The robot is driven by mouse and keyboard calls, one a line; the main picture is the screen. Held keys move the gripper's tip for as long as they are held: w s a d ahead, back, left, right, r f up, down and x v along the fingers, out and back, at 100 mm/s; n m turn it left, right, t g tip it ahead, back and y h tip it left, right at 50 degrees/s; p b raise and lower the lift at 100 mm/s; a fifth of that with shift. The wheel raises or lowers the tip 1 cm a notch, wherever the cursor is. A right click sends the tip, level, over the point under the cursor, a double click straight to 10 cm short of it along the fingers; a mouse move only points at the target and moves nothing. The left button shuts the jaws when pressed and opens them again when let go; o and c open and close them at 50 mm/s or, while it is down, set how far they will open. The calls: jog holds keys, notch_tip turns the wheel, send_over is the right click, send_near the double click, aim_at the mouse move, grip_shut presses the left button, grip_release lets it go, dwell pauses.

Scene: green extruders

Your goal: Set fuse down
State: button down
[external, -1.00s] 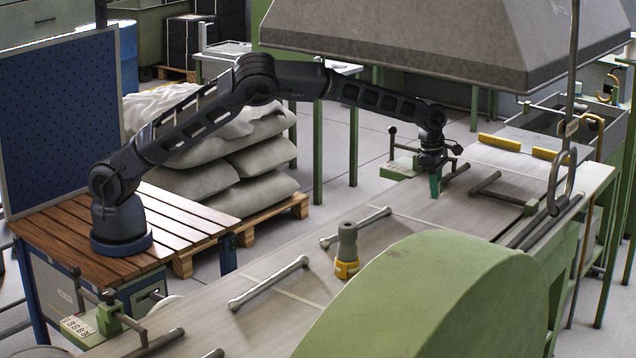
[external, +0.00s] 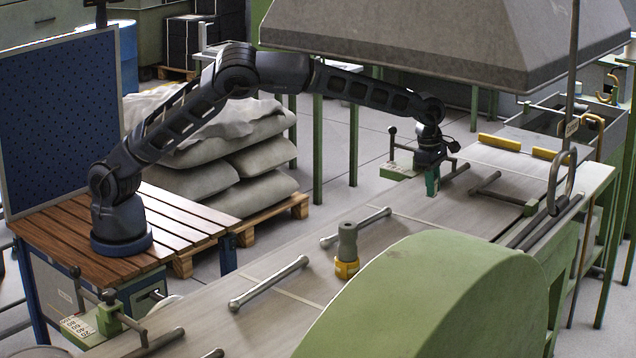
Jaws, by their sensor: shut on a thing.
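My gripper (external: 431,166) is at the far part of the long grey worktop (external: 400,236), pointing down. It is shut on a small green upright piece, which I take to be the fuse (external: 432,184). The fuse hangs below the fingers, and its lower end is at or just above the worktop; I cannot tell whether it touches. The fingers are small and dark here, and their grip on the fuse is partly hidden.
A grey cylinder with a yellow base (external: 347,252) stands nearer on the worktop, between two metal bars (external: 268,283) (external: 355,228). A green rounded housing (external: 440,300) fills the front. Dark handles (external: 498,192) lie right of my gripper. A grey hood (external: 440,45) hangs above.

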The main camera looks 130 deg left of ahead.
jog(key=w+d+r+m, duration=0.1)
jog(key=w+d+r, duration=0.1)
jog(key=d, duration=0.9)
jog(key=w+d+r+m, duration=0.1)
jog(key=w+d+r, duration=0.15)
jog(key=d, duration=0.75)
notch_tip(320, 180, up, 4)
jog(key=r+m+h, duration=0.1)
jog(key=m+h, duration=0.1)
jog(key=m, duration=0.6)
send_over(202, 328)
jog(key=f, duration=2)
jog(key=shift+s+a, duration=0.25)
jog(key=shift+a, duration=0.05)
jog(key=shift+f, duration=0.15)
jog(key=c, duration=1.6)
grip_release()
jog(key=o, duration=0.4)
